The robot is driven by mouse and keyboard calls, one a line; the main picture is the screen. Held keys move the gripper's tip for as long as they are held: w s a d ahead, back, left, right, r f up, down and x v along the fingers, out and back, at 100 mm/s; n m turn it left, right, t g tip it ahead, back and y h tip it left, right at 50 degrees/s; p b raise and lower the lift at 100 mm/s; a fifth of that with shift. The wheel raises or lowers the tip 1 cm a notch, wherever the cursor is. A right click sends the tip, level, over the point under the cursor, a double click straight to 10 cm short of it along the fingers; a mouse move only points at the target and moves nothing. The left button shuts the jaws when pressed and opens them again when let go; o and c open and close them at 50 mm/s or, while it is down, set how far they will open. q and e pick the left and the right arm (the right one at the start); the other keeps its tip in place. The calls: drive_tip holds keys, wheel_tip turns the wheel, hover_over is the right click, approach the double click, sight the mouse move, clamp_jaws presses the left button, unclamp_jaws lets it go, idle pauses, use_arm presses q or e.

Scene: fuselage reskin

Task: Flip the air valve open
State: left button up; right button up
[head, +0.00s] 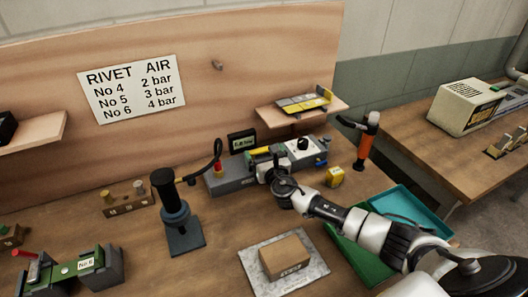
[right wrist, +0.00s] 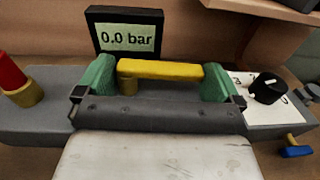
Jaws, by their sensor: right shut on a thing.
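The yellow valve lever (right wrist: 160,70) lies crosswise on the grey air unit (right wrist: 40,135), on a short yellow post at its left end. It also shows in the head view (head: 261,150). My right gripper (right wrist: 157,82) has its green fingertips at the two ends of the lever and is shut on it. In the head view the right gripper (head: 268,167) reaches the unit from the front right and hides part of it. The display (right wrist: 127,38) behind the lever reads 0.0 bar. My left gripper is not in view.
The unit carries a red-capped fitting (right wrist: 12,78) at left, a black knob (right wrist: 267,88) on a white plate and a blue-handled tap (right wrist: 297,150) at right. A black tool (head: 176,215) with a hose stands left. A yellow block (head: 334,177) sits close to my arm.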

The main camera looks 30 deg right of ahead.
drive_tip(key=shift+s+a+r+m+h+p, duration=0.15)
drive_tip(key=shift+r+m+h+p, duration=0.15)
drive_tip(key=shift+m+h+p, duration=0.35)
drive_tip(key=shift+s+f+m+h, duration=0.1)
drive_tip(key=shift+m+h, duration=0.25)
drive_tip(key=shift+h, duration=0.4)
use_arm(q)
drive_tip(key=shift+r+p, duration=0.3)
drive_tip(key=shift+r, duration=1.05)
use_arm(e)
drive_tip(key=shift+s+a+f+m+g+h, duration=0.1)
drive_tip(key=shift+m+g+h, duration=0.3)
drive_tip(key=shift+h, duration=0.3)
drive_tip(key=shift+s+a+f+m+g+h, duration=0.1)
drive_tip(key=shift+m+g+h, duration=0.3)
drive_tip(key=shift+h, duration=0.3)
drive_tip(key=o, duration=0.9)
drive_tip(key=shift+c, duration=0.2)
drive_tip(key=shift+r, duration=0.1)
drive_tip(key=r, duration=0.4)
drive_tip(key=shift+s+d+r, duration=0.2)
drive_tip(key=shift+s+d, duration=0.05)
drive_tip(key=shift+s, duration=0.05)
drive_tip(key=s+d+r, duration=0.6)
drive_tip(key=s, duration=0.3)
drive_tip(key=shift+r, duration=0.25)
drive_tip(key=shift+c, duration=0.3)
